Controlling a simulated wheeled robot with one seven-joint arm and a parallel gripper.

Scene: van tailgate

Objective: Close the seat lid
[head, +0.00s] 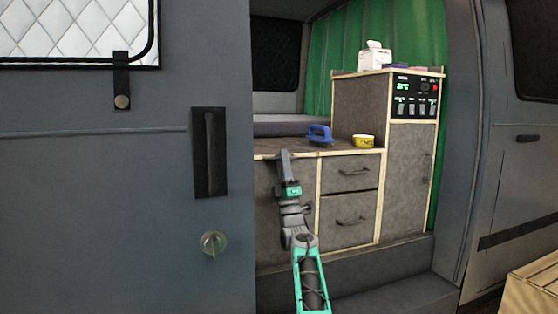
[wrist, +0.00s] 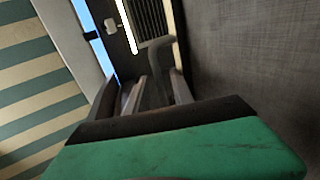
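In the head view, a brown wood-topped surface (head: 268,146) with a pale front edge lies beyond the open doorway. I cannot tell whether it is the seat lid; no raised lid is clear, and the dark van door hides its left part. My gripper (head: 284,153) is at this front edge, pointing up, in front of the grey panel. In the wrist view, my gripper (wrist: 145,90) shows two fingers spread apart, with a curved dark grey piece (wrist: 156,70) between or beyond them. I cannot tell whether they touch it. A grey woven-looking surface (wrist: 250,60) fills the right side.
A blue iron-shaped object (head: 320,135) and a yellow tub (head: 363,141) stand on the counter. Drawers (head: 350,173) and a taller cabinet (head: 408,165) are to the right. The van door (head: 100,200) blocks the left. A wooden crate (head: 532,285) stands at lower right.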

